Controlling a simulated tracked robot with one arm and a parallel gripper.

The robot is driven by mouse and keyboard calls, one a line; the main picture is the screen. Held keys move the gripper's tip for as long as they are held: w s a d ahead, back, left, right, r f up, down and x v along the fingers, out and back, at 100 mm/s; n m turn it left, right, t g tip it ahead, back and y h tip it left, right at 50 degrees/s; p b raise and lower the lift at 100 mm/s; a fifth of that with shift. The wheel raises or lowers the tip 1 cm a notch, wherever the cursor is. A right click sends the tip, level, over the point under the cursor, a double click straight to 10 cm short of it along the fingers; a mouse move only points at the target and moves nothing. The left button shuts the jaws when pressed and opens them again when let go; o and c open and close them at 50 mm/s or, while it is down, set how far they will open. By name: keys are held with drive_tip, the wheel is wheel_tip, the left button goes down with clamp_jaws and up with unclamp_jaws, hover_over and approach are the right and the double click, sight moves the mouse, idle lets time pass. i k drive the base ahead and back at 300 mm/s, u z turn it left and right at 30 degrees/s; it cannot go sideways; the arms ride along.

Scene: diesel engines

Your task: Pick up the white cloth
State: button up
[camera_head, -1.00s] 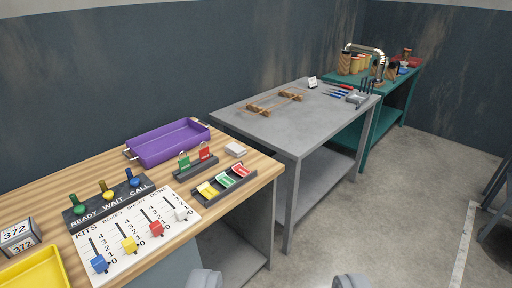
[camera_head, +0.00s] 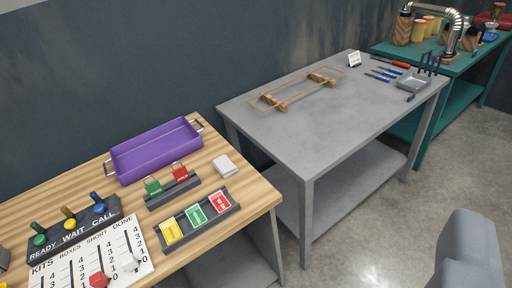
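A small white folded piece that looks like the cloth (camera_head: 225,165) lies flat on the wooden bench top (camera_head: 262,190). It is right of the purple tray (camera_head: 155,150) and behind the card rack (camera_head: 198,220). Part of my gripper (camera_head: 468,250) shows as a grey shape at the lower right edge. It is well right of the cloth and apart from it, with nothing seen in it. The rest of my gripper is out of frame, so its opening is hidden.
A rack with green and red padlocks (camera_head: 172,186) stands just left of the cloth. The lever panel (camera_head: 75,230) and counter board (camera_head: 95,255) are at lower left. A grey table (camera_head: 330,130) stands behind right, with a gap between. Concrete floor (camera_head: 380,225) is open at right.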

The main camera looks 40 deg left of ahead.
sight(226, 167)
drive_tip(key=u, duration=0.4)
drive_tip(key=i, duration=1.25)
drive_tip(key=u, duration=0.8)
drive_tip(key=i, duration=0.4)
drive_tip(key=u, duration=0.25)
drive_tip(key=k, duration=0.9)
drive_tip(key=u, duration=0.15)
drive_tip(key=i, duration=0.9)
drive_tip(key=z, duration=0.05)
